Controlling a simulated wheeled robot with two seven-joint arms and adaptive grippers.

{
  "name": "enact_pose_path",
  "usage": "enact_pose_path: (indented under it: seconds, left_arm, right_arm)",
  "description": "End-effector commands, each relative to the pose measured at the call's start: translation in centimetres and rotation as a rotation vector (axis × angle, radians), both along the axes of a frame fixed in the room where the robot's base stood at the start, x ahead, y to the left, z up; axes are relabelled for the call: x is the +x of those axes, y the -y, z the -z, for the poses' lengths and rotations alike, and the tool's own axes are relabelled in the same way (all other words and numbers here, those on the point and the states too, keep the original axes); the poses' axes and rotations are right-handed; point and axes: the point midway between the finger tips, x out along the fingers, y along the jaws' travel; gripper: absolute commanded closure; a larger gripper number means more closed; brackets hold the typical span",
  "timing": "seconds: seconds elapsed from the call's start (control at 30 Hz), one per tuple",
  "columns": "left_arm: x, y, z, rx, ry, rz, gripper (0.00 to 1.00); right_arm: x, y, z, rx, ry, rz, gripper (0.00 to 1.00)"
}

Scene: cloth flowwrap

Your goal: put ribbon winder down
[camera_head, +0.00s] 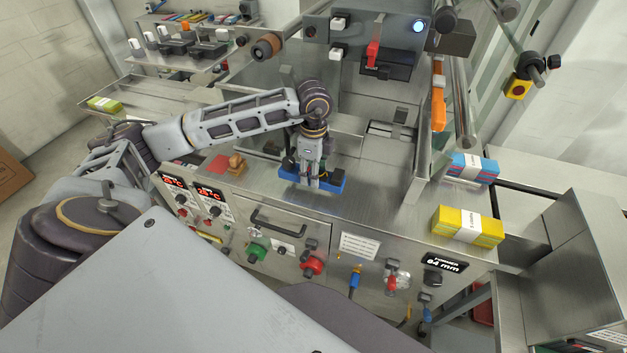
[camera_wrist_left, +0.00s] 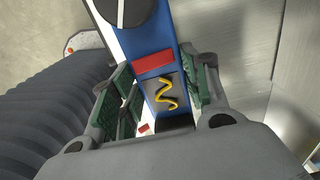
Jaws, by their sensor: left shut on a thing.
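The ribbon winder (camera_head: 328,184) is a long blue piece near the front edge of the steel machine top. In the left wrist view the blue winder (camera_wrist_left: 152,62) has a red block, a yellow squiggle on a dark patch and a black round part at its far end. My left gripper (camera_head: 312,177) comes down on it from above. In the wrist view its green-padded fingers (camera_wrist_left: 160,92) stand on both sides of the winder, shut on it. I cannot tell whether the winder touches the steel top. My right gripper is not in view.
Yellow packs (camera_head: 450,222) and blue-red packs (camera_head: 462,167) lie at the right. A drawer handle (camera_head: 290,224) and knobs are on the front panel. The steel top right of the winder (camera_head: 375,185) is clear.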

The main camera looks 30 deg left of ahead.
Motion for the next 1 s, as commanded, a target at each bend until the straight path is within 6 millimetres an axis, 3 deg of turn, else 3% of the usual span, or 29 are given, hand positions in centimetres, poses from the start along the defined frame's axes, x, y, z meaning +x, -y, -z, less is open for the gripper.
enact_pose_path:
  seconds: [0.17,0.53,1.0]
  left_arm:
    - [0.0,0.0,0.5,-0.001,0.000,0.000,0.89]
    - [0.0,0.0,3.9,-0.001,0.000,0.001,0.89]
    - [0.0,0.0,4.5,-0.001,0.001,0.000,0.89]
  right_arm:
    - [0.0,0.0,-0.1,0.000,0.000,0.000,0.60]
    - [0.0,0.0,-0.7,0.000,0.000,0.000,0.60]
    - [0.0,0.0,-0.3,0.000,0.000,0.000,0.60]
